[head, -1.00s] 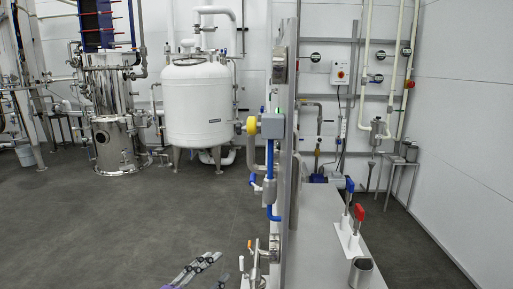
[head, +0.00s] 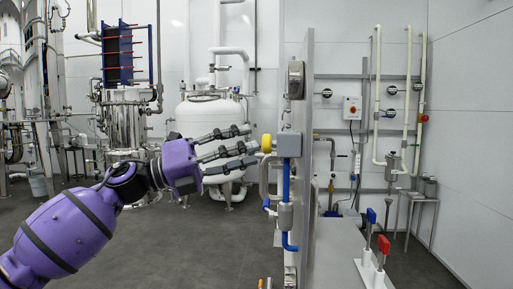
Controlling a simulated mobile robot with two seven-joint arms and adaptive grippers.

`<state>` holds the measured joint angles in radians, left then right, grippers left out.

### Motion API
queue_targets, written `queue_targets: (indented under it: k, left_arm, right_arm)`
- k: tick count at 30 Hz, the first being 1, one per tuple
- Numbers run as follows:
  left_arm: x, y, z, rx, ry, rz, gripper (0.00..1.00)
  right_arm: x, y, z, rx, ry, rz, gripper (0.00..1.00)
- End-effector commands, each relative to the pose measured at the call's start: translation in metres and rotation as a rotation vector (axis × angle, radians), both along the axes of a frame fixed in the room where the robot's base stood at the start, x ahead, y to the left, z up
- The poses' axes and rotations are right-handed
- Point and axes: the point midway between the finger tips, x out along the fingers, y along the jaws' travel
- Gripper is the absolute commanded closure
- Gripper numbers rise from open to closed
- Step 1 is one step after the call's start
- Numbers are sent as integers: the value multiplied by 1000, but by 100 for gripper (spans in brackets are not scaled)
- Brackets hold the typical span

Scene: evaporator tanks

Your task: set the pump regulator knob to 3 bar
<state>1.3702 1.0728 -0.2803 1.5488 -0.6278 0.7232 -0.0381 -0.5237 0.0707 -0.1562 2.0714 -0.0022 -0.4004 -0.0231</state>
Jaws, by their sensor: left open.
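My left gripper (head: 252,145), purple with grey and black fingers, comes in from the left. Its fingers are spread and point right at the knob. The fingertips are just left of the knob; I cannot tell whether they touch it. My right gripper is not in view.
The upright panel (head: 305,190) stands beside the knob. A grey handle-like pipe (head: 265,183) hangs just below the knob. Blue (head: 371,215) and red (head: 383,243) levers stand right of the panel. A white tank (head: 212,118) stands behind my gripper.

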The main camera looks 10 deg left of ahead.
Motion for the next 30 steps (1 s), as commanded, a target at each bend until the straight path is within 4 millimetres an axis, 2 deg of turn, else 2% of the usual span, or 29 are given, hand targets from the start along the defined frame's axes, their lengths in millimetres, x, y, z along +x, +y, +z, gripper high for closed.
queue_targets:
  k: [3, 6, 16, 17, 25, 30]
  left_arm:
    - [5, -17, 6, -2, 0, -3, 58]
    - [8, -25, 7, -2, 1, 0, 58]
    - [10, -30, 7, -2, 2, 0, 58]
    - [10, -30, 7, -2, 2, 0, 60]
    - [10, -29, 6, -1, 3, 1, 95]
    - [12, -30, 2, -3, -49, 0, 97]
  right_arm:
    - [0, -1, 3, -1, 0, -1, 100]
    - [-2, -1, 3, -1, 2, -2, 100]
    - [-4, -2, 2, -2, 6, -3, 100]
    - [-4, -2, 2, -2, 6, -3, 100]
    - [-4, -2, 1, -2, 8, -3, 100]
    - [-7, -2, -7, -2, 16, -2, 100]
